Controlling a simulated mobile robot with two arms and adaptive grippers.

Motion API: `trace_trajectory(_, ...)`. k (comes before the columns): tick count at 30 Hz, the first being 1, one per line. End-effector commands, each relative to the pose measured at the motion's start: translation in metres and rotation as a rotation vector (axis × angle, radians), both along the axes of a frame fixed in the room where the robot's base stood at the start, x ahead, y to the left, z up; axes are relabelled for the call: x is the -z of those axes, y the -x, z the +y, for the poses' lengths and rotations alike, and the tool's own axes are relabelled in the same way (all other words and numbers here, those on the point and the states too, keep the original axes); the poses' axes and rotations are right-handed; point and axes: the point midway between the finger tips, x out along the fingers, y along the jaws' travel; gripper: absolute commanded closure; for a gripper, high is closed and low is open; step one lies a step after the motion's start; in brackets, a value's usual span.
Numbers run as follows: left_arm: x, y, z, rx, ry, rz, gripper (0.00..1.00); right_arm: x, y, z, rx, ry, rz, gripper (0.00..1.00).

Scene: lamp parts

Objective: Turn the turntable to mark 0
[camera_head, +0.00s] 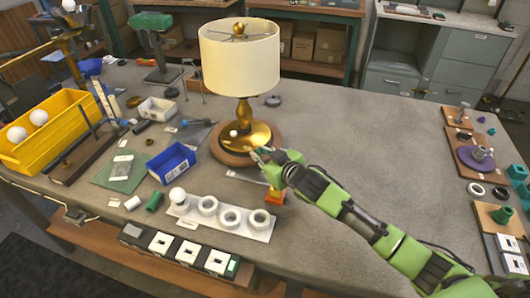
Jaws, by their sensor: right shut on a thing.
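The turntable (226,155) is a round wooden disc near the middle of the bench. A lamp with a gold base (245,112) and a cream shade (240,62) stands upright on it. A small white round piece (233,133) shows on the gold base. My right gripper (260,154) is shut at the turntable's front right edge, beside the lamp base. The gripper's fingers hide the exact spot it holds. I cannot read any number marks around the disc. My left gripper is out of view.
A pale bar (247,179) and an orange block (276,196) lie just in front of the turntable. A white board with rings (231,217) is near the front edge. A blue bin (171,163) stands to the left.

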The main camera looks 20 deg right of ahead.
Motion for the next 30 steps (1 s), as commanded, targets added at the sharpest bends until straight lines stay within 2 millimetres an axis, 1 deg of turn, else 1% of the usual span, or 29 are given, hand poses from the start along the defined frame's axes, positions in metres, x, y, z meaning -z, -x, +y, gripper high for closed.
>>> trace_trajectory(1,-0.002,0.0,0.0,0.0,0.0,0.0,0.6,-0.001,0.001,0.008,0.019,-0.011,-0.001,1.0)
trace_trajectory(10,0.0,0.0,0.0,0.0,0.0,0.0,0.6,-0.001,0.001,0.022,0.146,-0.01,-0.003,1.0)
trace_trajectory(15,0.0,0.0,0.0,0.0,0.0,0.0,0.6,-0.002,0.002,0.022,0.18,-0.008,-0.001,1.0)
trace_trajectory(24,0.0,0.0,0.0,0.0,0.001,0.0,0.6,-0.002,0.001,0.021,0.184,-0.006,-0.001,1.0)
trace_trajectory(25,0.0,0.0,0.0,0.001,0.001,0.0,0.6,-0.002,0.001,0.021,0.184,-0.006,-0.001,0.78)
trace_trajectory(26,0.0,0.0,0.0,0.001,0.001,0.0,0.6,-0.002,0.001,0.021,0.183,-0.005,-0.001,0.7)
trace_trajectory(27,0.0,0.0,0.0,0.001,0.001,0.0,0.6,-0.002,0.001,0.021,0.184,-0.005,0.0,0.67)
trace_trajectory(30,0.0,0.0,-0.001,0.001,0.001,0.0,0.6,-0.002,0.002,0.021,0.184,-0.005,0.0,0.67)
